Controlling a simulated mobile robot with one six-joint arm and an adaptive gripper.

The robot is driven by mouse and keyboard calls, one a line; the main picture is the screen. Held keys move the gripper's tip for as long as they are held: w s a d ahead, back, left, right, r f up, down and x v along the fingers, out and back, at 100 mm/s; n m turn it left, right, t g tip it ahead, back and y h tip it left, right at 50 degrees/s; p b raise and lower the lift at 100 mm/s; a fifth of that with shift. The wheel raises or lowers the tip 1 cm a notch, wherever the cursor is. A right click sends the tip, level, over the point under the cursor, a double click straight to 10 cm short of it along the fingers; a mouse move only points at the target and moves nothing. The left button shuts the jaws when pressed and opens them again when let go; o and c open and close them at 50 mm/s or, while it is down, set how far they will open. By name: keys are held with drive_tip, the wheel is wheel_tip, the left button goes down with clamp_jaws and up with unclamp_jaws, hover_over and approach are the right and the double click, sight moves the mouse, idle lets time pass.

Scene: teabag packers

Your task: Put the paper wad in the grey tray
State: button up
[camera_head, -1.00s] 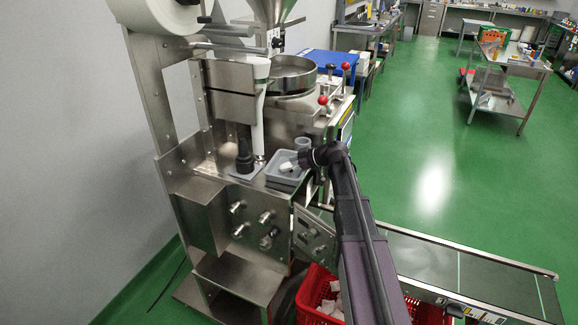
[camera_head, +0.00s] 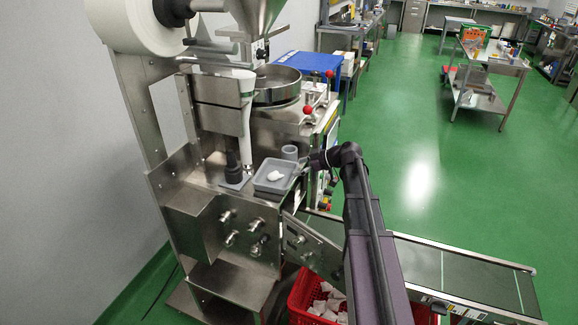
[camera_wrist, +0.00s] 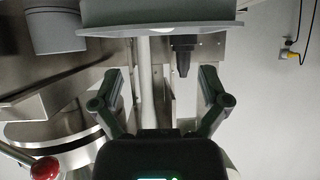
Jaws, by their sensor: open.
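The grey tray (camera_head: 262,187) sits on the metal ledge of the packing machine in the head view. The white paper wad (camera_head: 275,176) lies inside it, on its floor. My gripper (camera_head: 304,165) is at the tray's right side, apart from the wad; its fingers are small and partly unclear there. In the wrist view my gripper (camera_wrist: 160,77) has its two fingers spread wide with nothing held between them. The tray's grey side (camera_wrist: 185,13) crosses the top of that view, beyond the fingertips. The wad cannot be made out clearly in the wrist view.
A grey cup (camera_head: 289,153) stands just behind the tray. A black upright fitting (camera_head: 233,168) stands to its left. Red-knobbed levers (camera_head: 308,110) rise behind. A red crate (camera_head: 301,299) of white packets and a conveyor (camera_head: 440,262) lie below. Open green floor is at right.

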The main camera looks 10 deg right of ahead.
drive_tip(key=shift+p+v, duration=0.35)
drive_tip(key=shift+v, duration=0.9)
